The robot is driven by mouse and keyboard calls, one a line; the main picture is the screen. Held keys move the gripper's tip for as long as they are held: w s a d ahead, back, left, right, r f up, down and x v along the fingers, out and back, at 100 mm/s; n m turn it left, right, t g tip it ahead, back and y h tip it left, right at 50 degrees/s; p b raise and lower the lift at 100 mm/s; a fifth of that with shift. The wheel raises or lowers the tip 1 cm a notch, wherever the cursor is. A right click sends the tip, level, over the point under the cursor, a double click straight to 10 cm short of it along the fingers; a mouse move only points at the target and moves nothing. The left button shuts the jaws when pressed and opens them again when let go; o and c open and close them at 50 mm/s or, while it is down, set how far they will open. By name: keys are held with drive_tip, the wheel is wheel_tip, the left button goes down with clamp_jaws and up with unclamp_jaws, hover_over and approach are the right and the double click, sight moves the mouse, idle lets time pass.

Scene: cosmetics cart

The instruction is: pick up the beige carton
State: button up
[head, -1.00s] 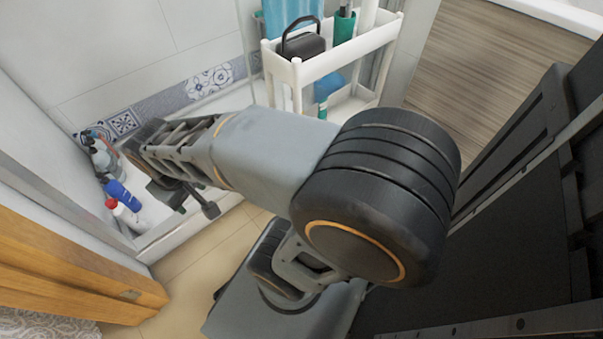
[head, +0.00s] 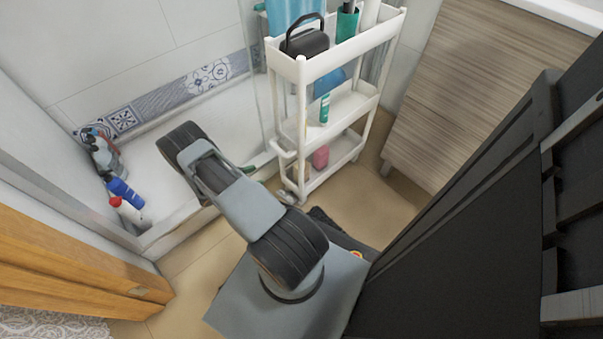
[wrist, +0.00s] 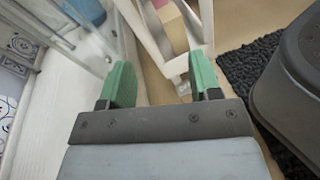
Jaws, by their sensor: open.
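The beige carton (wrist: 172,28) stands on the lowest shelf of the white cart, partly hidden by the cart's white frame in the wrist view. In the head view only a narrow strip of the carton (head: 307,172) shows behind a cart post. My gripper (wrist: 162,82) has green fingertips, spread apart with nothing between them. It points toward the lower end of the cart, and the carton is ahead of it, apart from the fingers. In the head view my arm hides most of the gripper; a bit of green finger shows left of the cart's foot.
The white cart (head: 340,101) has posts and shelf rims around the carton. A pink item (head: 320,157) stands beside the carton. A glass panel and shower tray edge (head: 190,210) lie left of the cart. A dark mat (wrist: 250,70) lies on the floor at right.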

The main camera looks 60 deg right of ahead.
drive_tip(key=s+d+f+n+t+h, duration=0.1)
drive_tip(key=s+f+n+t+h, duration=0.25)
drive_tip(key=f, duration=0.55)
drive_tip(key=g+b, duration=0.1)
approach(296, 173)
drive_tip(key=x, duration=0.3)
drive_tip(key=shift+n, duration=0.55)
drive_tip(key=shift+b+x, duration=1.2)
drive_tip(key=shift+x, duration=2.15)
drive_tip(key=shift+s, duration=0.15)
drive_tip(key=shift+c, duration=0.4)
drive_tip(key=c, duration=0.6)
